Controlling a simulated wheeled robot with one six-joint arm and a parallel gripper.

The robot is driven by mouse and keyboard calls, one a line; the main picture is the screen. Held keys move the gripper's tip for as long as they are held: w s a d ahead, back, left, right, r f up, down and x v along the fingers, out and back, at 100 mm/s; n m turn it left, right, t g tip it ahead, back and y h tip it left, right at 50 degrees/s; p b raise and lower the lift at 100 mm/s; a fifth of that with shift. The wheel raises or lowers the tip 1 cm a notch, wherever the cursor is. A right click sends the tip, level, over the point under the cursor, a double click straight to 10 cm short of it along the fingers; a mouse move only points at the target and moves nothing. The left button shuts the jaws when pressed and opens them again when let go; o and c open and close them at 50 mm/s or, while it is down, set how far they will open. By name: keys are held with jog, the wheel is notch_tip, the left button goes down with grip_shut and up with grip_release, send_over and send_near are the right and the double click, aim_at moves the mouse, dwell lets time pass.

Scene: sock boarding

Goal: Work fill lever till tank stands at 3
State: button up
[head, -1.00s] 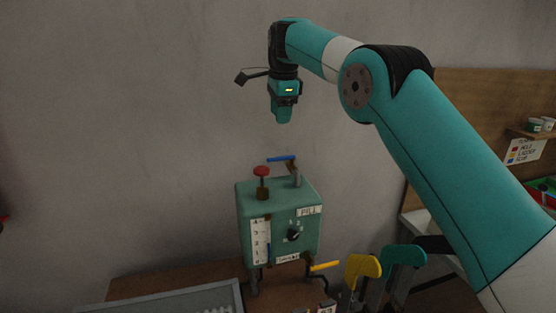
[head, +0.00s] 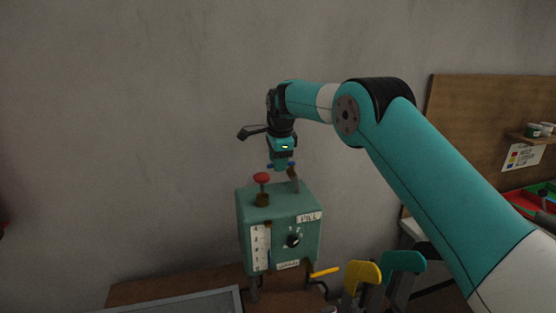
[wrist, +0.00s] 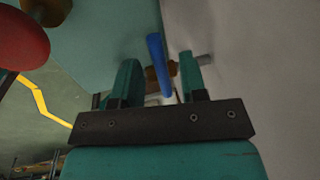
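The green tank (head: 279,224) stands on the bench with a FILL label at its upper right. A white level gauge (head: 260,249) runs down its front left. A blue strip shows low beside the gauge; I cannot read the level exactly. The blue-handled fill lever (head: 292,166) is on top at the back right, and its blue handle also shows in the wrist view (wrist: 157,62). My gripper (head: 282,166) points down over it. In the wrist view my gripper (wrist: 160,78) is open, its fingers on either side of the handle with gaps.
A red knob (head: 262,178) stands on the tank's top, left of the lever. A black dial (head: 293,240) is on the front. A yellow lever (head: 324,272) sticks out low right. Yellow (head: 362,273) and teal (head: 404,262) handles stand further right.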

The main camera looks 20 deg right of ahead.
grip_shut()
jog(key=n, duration=0.1)
jog(key=s+n, duration=0.1)
jog(key=n, duration=0.1)
jog(key=shift+s+d+r+n+y, duration=0.2)
jog(key=shift+d+n+y, duration=0.1)
jog(key=shift+n+y, duration=0.1)
jog(key=shift+s+f+n+p, duration=0.15)
jog(key=shift+s+n+p, duration=0.2)
jog(key=shift+n, duration=0.45)
jog(key=shift+w, duration=0.1)
grip_release()
jog(key=p+v, duration=0.1)
jog(key=v, duration=1.6)
jog(key=shift+d+r+p, duration=0.2)
jog(key=shift+r+p, duration=0.05)
jog(key=shift+p, duration=0.1)
